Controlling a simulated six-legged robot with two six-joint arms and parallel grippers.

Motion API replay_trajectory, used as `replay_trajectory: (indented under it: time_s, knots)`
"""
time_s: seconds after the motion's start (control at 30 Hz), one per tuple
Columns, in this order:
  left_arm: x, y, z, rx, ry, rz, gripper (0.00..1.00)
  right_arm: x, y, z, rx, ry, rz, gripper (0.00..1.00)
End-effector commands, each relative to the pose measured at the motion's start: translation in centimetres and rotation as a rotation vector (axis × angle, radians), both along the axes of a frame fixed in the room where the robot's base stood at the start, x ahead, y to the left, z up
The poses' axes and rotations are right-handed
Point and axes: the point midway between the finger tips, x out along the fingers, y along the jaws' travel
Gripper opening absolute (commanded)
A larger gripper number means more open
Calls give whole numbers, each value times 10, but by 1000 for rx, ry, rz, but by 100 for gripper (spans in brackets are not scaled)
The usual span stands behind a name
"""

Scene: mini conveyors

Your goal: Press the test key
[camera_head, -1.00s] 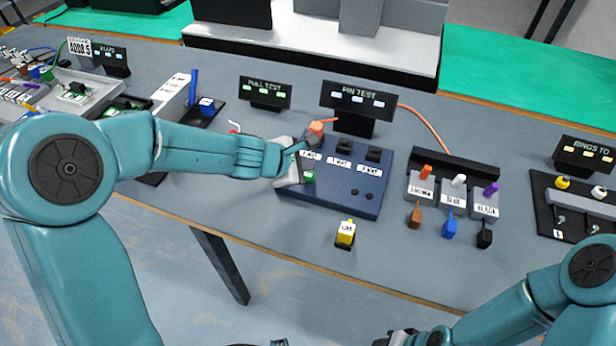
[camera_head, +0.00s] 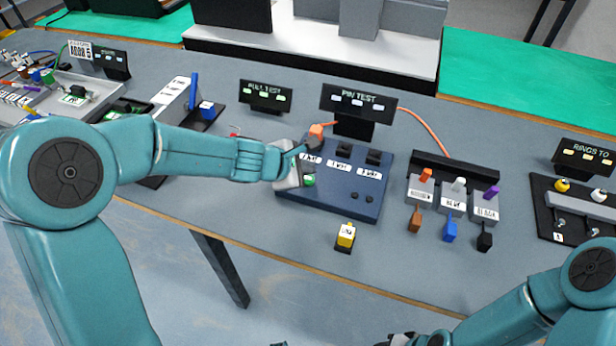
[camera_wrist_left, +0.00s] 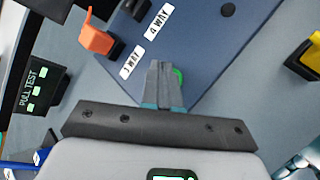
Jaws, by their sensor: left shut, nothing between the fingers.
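The test key is a round green button (camera_head: 309,181) on the near left part of the blue pin test box (camera_head: 345,205). In the left wrist view the green button (camera_wrist_left: 179,74) shows only as a sliver beside my fingers. My left gripper (camera_head: 302,174) is over the left end of the box. In the left wrist view its fingers (camera_wrist_left: 164,80) are shut with nothing between them. They cover most of the button; I cannot tell whether they touch it. My right gripper (camera_head: 402,339) is only partly in view at the bottom edge, and its jaws cannot be made out.
Behind is the PIN TEST display (camera_head: 358,101). A yellow block (camera_head: 346,235) stands in front. Grey connector blocks (camera_head: 453,200) stand to the right. The table front right of the yellow block is clear.

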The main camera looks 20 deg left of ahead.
Motion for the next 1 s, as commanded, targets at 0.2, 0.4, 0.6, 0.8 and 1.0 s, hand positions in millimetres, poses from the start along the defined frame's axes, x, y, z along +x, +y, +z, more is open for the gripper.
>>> replay_trajectory:
  time_s: [0.2, 0.4, 0.6, 0.8, 1.0]
  knots:
    - [0, 0, 0, 0, 0, 0, 0, 0, 0, 0, 0, 0, 0, 43]
    - [0, 0, 0, 0, 0, 0, 0, 0, 0, 0, 0, 0, 0, 43]
    - [0, 0, 0, 0, 0, 0, 0, 0, 0, 0, 0, 0, 0, 43]
    - [0, 0, -2, 0, 0, 0, 0, 0, 0, -2, 0, 0, 0, 43]
    - [0, 0, -9, 1, 0, -1, 0, 0, 0, -10, 0, 0, 0, 43]
